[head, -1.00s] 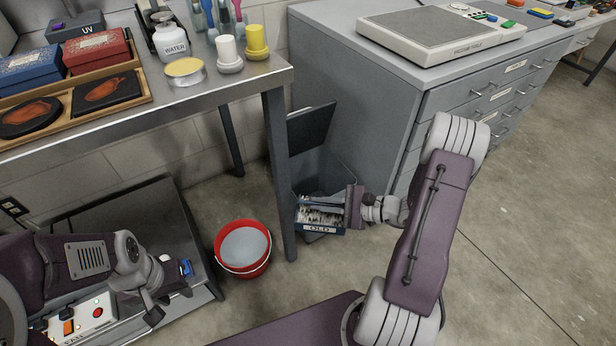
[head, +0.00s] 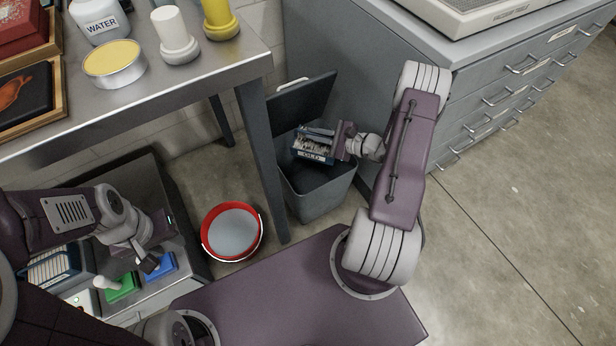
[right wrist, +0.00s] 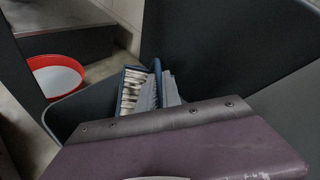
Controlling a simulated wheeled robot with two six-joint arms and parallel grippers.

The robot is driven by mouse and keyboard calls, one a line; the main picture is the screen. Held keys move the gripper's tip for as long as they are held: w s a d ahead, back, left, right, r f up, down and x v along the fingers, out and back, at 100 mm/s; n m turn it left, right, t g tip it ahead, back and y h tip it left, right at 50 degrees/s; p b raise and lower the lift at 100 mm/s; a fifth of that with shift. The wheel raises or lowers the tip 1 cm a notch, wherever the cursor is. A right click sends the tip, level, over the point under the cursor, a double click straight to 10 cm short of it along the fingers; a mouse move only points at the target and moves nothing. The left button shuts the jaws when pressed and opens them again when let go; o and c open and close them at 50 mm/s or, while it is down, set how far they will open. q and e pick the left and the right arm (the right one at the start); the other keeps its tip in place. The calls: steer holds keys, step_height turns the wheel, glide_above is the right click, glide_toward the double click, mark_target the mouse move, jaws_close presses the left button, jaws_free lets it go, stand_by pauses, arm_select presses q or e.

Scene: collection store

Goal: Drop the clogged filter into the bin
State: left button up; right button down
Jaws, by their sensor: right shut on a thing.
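The clogged filter (head: 312,146) is a blue-framed, grey pleated block marked OLD. My right gripper (head: 341,143) is shut on it and holds it over the mouth of the open bin (head: 318,200). The bin is dark grey, with its lid (head: 303,104) tipped up at the back. In the right wrist view, the filter (right wrist: 133,92) shows beyond my gripper, with the bin's dark wall (right wrist: 90,108) around it. My left gripper (head: 148,262) is low at the left, near a blue block and a green block; its jaw opening is unclear.
A red bucket (head: 232,232) stands on the floor left of the bin. A table leg (head: 263,170) rises between them. A grey drawer cabinet (head: 480,110) stands to the right. Another pleated, blue-edged item (head: 55,268) is at the lower left.

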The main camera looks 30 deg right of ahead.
mark_target(315, 144)
step_height(315, 144, down, 5)
steer(key=b, duration=0.3)
steer(key=shift+b, duration=0.35)
steer(key=c, duration=1.5)
jaws_free()
steer(key=shift+o, duration=0.2)
steer(key=shift+r, duration=0.1)
steer(key=p+v, duration=0.4)
steer(key=v, duration=0.4)
steer(key=shift+s+d+r+p, duration=0.2)
steer(key=shift+s+p, duration=0.05)
steer(key=shift+p, duration=0.1)
steer(key=shift+s+d, duration=0.1)
steer(key=shift+s, duration=0.1)
